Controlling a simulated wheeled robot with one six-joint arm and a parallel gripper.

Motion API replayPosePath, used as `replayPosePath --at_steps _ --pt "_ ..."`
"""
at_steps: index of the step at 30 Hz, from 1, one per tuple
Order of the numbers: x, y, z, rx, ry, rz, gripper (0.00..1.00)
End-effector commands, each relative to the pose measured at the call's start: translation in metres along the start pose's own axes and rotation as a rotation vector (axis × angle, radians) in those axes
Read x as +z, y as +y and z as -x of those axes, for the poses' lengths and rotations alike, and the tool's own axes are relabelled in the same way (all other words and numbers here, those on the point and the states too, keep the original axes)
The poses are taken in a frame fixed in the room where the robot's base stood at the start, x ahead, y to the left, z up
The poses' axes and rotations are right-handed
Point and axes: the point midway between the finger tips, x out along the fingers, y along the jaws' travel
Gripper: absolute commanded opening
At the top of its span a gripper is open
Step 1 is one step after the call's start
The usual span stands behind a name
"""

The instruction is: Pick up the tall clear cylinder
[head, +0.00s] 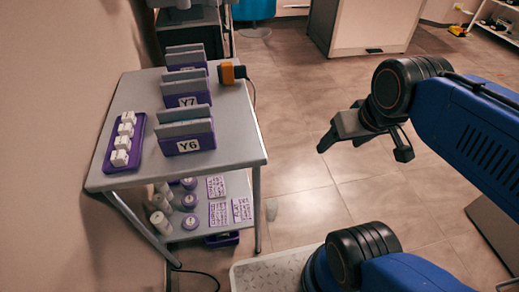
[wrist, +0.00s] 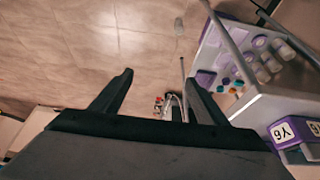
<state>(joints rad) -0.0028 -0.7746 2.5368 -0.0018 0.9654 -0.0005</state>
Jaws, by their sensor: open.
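A small clear cylinder (head: 271,210) is on the floor just right of the cart's front leg in the head view. It is faint against the tiles, and its height is hard to judge. In the wrist view it shows near the top edge (wrist: 179,27), beyond my fingertips. My gripper (head: 362,152) is open and empty, held in the air to the right of the cart and well apart from the cylinder. In the wrist view the two dark fingers (wrist: 158,80) stand apart with nothing between them.
A grey two-level cart (head: 235,130) stands left, holding purple racks labelled Y7 (head: 187,101) and Y6 (head: 188,146) and a purple tray (head: 108,165) of white blocks. Its lower shelf carries bottles and signs. An orange device (head: 227,74) sits at its right edge. Floor around the cylinder looks clear.

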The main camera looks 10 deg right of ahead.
Motion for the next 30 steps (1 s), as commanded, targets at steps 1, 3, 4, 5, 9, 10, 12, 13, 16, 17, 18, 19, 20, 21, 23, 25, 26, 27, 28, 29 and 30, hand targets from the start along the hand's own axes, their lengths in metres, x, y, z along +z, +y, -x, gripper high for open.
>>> replayPosePath --at_steps 1,3,4,5,9,10,12,13,16,17,18,19,20,21,23,25,26,27,28,29,30 --pt "-0.001 0.000 -0.001 0.000 -0.002 0.001 0.68" --pt "-0.003 -0.001 -0.004 -0.001 -0.006 0.003 0.68" --pt "-0.005 -0.001 -0.006 -0.002 -0.010 0.006 0.68" --pt "-0.007 -0.001 -0.009 -0.003 -0.013 0.008 0.68" --pt "-0.021 -0.004 -0.026 -0.007 -0.033 0.025 0.68" --pt "-0.024 -0.005 -0.030 -0.008 -0.038 0.029 0.68" --pt "-0.032 -0.007 -0.041 -0.010 -0.048 0.038 0.68" --pt "-0.035 -0.008 -0.046 -0.011 -0.054 0.042 0.68" --pt "-0.045 -0.011 -0.062 -0.015 -0.069 0.056 0.68" --pt "-0.048 -0.012 -0.067 -0.016 -0.073 0.060 0.68" --pt "-0.051 -0.013 -0.073 -0.017 -0.080 0.065 0.68" --pt "-0.053 -0.014 -0.078 -0.018 -0.084 0.069 0.68" --pt "-0.056 -0.015 -0.084 -0.019 -0.088 0.073 0.68" --pt "-0.059 -0.016 -0.090 -0.021 -0.095 0.079 0.68" --pt "-0.064 -0.018 -0.101 -0.023 -0.103 0.087 0.68" --pt "-0.069 -0.021 -0.113 -0.025 -0.114 0.097 0.68" --pt "-0.070 -0.022 -0.119 -0.026 -0.119 0.102 0.68" --pt "-0.073 -0.024 -0.126 -0.028 -0.125 0.108 0.68" --pt "-0.075 -0.025 -0.131 -0.029 -0.129 0.112 0.68" --pt "-0.076 -0.026 -0.137 -0.029 -0.134 0.116 0.68" --pt "-0.078 -0.028 -0.144 -0.031 -0.140 0.121 0.68"
